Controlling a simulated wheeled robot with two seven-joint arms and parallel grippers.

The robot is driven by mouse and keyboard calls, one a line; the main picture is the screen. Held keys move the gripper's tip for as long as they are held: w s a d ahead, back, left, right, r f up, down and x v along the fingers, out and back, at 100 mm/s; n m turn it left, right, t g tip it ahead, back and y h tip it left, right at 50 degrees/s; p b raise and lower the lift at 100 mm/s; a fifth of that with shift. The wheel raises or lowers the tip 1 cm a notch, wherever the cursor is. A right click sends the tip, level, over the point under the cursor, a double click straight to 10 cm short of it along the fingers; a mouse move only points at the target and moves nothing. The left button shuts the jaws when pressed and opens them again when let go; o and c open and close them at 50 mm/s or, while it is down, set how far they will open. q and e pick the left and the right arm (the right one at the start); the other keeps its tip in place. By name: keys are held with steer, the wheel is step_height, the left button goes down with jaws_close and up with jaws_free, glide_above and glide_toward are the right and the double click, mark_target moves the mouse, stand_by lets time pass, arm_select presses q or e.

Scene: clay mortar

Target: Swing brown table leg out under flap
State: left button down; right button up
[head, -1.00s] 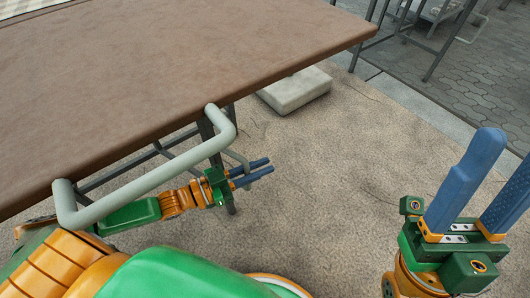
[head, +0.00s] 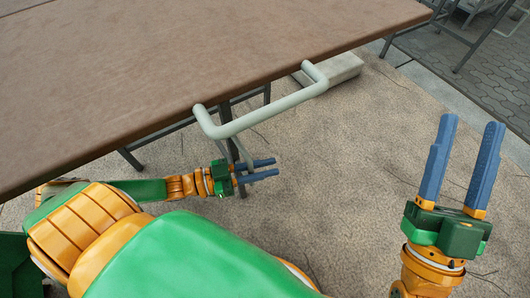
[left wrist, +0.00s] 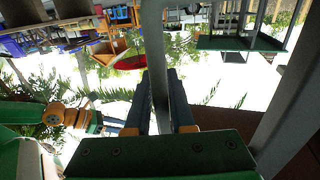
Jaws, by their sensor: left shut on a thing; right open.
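The brown table flap (head: 200,60) spans the upper left of the head view, with a pale bar handle (head: 268,116) on its near edge. A dark grey leg (head: 237,152) stands under that edge, near the left end of the handle; its top is hidden by the flap. My left gripper (head: 265,169) is low beside the leg, shut on a thin grey bar (head: 247,157) that seems to belong to it. In the left wrist view the grey bar (left wrist: 159,85) passes between the blue fingers. My right gripper (head: 471,126) is open and empty, its fingers pointing up.
A pale slab (head: 340,70) lies on the ground beyond the handle. Grey frames of other furniture (head: 470,42) stand at the upper right. The sandy ground (head: 350,150) between my grippers is clear.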

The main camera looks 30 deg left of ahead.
arm_select(q)
steer(key=shift+s+d+f, duration=0.15)
steer(key=shift+s+d, duration=0.15)
steer(key=c, duration=0.9)
jaws_free()
steer(key=shift+d, duration=0.1)
steer(key=shift+o, duration=0.3)
arm_select(e)
steer(key=shift+s+d, duration=0.1)
steer(key=shift+d, duration=0.2)
arm_select(q)
steer(key=shift+w, duration=0.1)
steer(key=p+v, duration=0.1)
steer(key=v, duration=0.6)
arm_select(e)
steer(key=w+f+m+g+h, duration=0.1)
steer(key=w+f+g+h, duration=0.2)
steer(key=f, duration=0.5)
steer(key=shift+w+f+g, duration=0.35)
steer(key=shift+w+g, duration=0.45)
steer(key=shift+g, duration=0.4)
